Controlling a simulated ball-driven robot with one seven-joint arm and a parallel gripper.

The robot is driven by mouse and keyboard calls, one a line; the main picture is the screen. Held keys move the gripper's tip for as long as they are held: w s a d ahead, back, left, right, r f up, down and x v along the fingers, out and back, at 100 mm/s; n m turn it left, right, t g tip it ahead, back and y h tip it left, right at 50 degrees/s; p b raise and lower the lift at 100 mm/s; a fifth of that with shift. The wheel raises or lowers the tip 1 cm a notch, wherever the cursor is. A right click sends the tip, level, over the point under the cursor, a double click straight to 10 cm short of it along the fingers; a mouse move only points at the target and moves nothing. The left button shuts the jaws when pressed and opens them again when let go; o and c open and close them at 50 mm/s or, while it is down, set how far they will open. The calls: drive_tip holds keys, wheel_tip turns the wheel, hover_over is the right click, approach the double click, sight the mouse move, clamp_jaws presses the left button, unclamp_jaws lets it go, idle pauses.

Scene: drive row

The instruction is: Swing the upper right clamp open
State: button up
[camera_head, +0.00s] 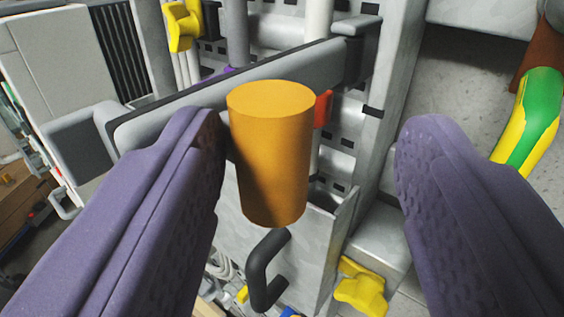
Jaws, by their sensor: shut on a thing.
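An orange cylindrical handle (270,160) stands out from a long grey clamp bar (180,112) with dark edges, in the middle of the view. The bar slants from the grey block at the lower left up to a dark bracket (362,50) at the upper right. The left finger is right beside the handle; a gap shows at the right finger. The bar's left end is partly behind the left finger.
Below the handle is a black bent handle (264,272) on a grey panel. Yellow knobs sit at the top left (183,25) and lower right (362,287). A green and yellow tube (528,120) is at the right. A grey upright post (385,110) stands right of the bar.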

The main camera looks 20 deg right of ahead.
drive_tip(key=shift+d+f, duration=0.25)
drive_tip(key=shift+f, duration=0.1)
drive_tip(key=b+v, duration=0.4)
drive_tip(key=v, duration=0.4)
drive_tip(key=shift+r, duration=0.3)
drive_tip(key=shift+a, duration=0.15)
